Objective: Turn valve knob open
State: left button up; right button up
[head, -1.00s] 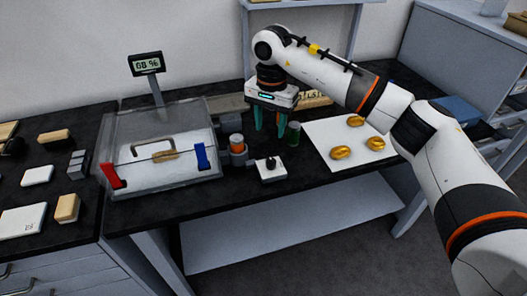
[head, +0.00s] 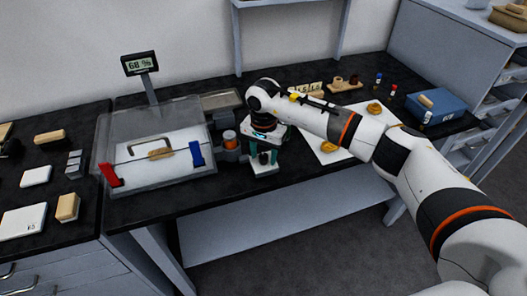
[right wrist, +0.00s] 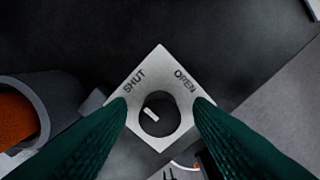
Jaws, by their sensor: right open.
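The valve knob (right wrist: 158,118) is a round black knob with a white pointer line, on a square pale plate (right wrist: 160,68) marked SHUT and OPEN. In the right wrist view the pointer slants up and left, toward the SHUT side. In the head view the plate (head: 264,170) sits near the table's front edge. My right gripper (right wrist: 160,104) is open, with its green fingers on either side of the knob. Whether they touch it I cannot tell. In the head view my right gripper (head: 264,155) points down over the plate. My left gripper is out of view.
Left of the knob stand an orange-topped jar (head: 230,139) in a grey holder and a clear box (head: 108,135) with red and blue clips. A display (head: 140,64) reads 68 %. Gold pieces (head: 374,108) lie on a white sheet (head: 322,152) at the right.

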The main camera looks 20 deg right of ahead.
jog(key=shift+c, duration=0.6)
jog(key=c, duration=0.9)
